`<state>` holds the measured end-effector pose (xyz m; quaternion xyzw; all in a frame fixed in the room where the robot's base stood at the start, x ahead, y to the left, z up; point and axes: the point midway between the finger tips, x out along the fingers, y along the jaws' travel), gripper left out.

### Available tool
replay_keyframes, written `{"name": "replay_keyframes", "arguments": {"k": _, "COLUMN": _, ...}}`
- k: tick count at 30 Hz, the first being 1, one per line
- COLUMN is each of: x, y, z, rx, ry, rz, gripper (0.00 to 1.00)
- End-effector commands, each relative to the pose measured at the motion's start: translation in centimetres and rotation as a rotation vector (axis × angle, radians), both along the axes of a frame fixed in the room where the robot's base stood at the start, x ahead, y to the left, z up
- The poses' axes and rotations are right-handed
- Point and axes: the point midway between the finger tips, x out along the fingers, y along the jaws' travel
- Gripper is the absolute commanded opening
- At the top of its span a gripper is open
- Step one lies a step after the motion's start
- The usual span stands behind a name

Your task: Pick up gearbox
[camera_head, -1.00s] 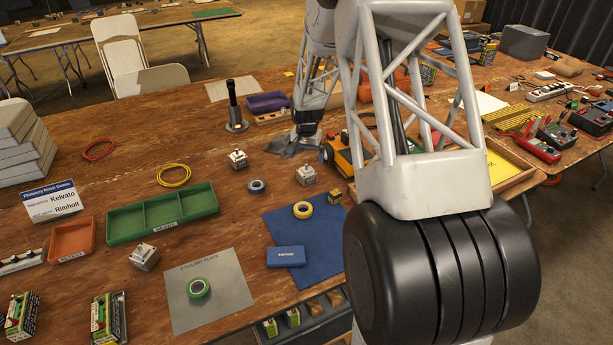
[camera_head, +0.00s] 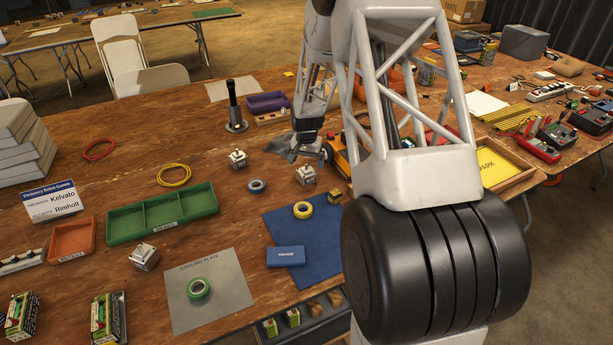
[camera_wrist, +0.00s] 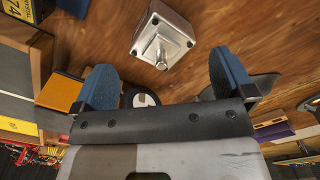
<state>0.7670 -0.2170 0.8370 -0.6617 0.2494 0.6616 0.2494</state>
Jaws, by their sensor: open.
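Three silver-grey gearboxes with a short shaft on top stand on the wooden table in the head view: one right of centre (camera_head: 306,174), one further left and back (camera_head: 238,159), and one at the left front (camera_head: 144,256). In the wrist view a gearbox (camera_wrist: 163,38) stands beyond my fingertips, roughly centred between them and not touched. It appears to be the right-of-centre one. My gripper (camera_wrist: 166,72) is open and empty, with blue finger pads.
A purple tray (camera_head: 266,102) and black post (camera_head: 234,108) are behind. A green tray (camera_head: 163,213) and cooling plate (camera_head: 226,285) are at left.

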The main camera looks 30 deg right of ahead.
Motion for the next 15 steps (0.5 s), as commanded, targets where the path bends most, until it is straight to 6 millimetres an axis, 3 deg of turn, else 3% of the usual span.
{"name": "replay_keyframes", "arguments": {"k": 15, "x": 0.3, "y": -0.2, "z": -4.7, "rx": 0.0, "ry": 0.001, "rz": 0.0, "gripper": 1.0}}
